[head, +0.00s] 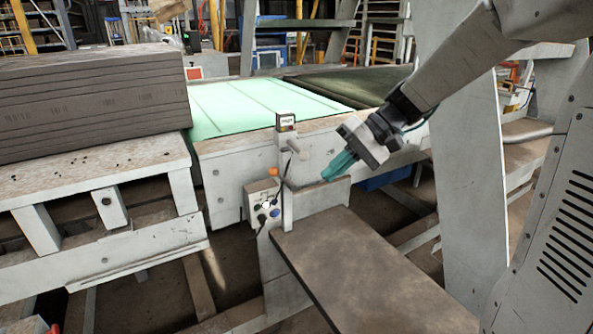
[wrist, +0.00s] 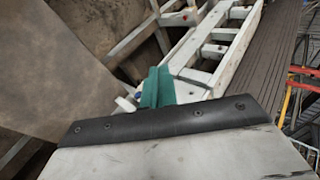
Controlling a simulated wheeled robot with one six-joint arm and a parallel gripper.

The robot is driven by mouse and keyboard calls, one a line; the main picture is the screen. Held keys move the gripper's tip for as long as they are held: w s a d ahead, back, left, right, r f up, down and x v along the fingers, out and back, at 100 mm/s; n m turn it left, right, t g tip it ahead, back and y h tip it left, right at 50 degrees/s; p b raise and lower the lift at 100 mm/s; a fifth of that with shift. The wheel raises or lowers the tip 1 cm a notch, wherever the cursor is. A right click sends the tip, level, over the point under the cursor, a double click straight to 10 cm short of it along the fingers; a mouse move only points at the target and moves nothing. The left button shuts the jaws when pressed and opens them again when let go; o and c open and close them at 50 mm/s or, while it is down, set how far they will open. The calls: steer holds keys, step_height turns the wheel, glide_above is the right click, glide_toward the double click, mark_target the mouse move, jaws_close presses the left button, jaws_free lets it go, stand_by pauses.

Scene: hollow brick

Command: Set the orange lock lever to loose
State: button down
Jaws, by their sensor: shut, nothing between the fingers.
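A small orange knob (head: 272,171), which looks like the end of the lock lever, shows in the head view just above a grey control box (head: 264,200) on a post. How the lever is set is too small to tell. My gripper (head: 328,177) is to the right of the orange knob and apart from it, near a grey plate at the back of the brown table. Its teal fingers are shut and empty. The fingers also show in the wrist view (wrist: 157,88), where I cannot make out the orange lever.
A post with a small display (head: 286,121) and a pale crank handle (head: 303,155) stands between the knob and my gripper. A brown tabletop (head: 370,275) is in front and is bare. A green belt (head: 250,103) lies behind, stacked dark boards (head: 90,97) at left.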

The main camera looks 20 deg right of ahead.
steer(key=w+d+f+m+t+y, duration=0.1)
steer(key=w+d+f+t+y, duration=0.15)
steer(key=w+d, duration=0.35)
steer(key=w+d+f+m+t+y, duration=0.1)
steer(key=w+d+f+t, duration=0.3)
steer(key=w, duration=0.5)
steer(key=g, duration=0.1)
glide_toward(282, 178)
steer(key=w+a, duration=0.3)
steer(key=a, duration=0.1)
steer(key=shift+w+a+f, duration=0.1)
steer(key=shift+w+f, duration=0.1)
steer(key=shift+f, duration=0.1)
steer(key=shift+a, duration=0.35)
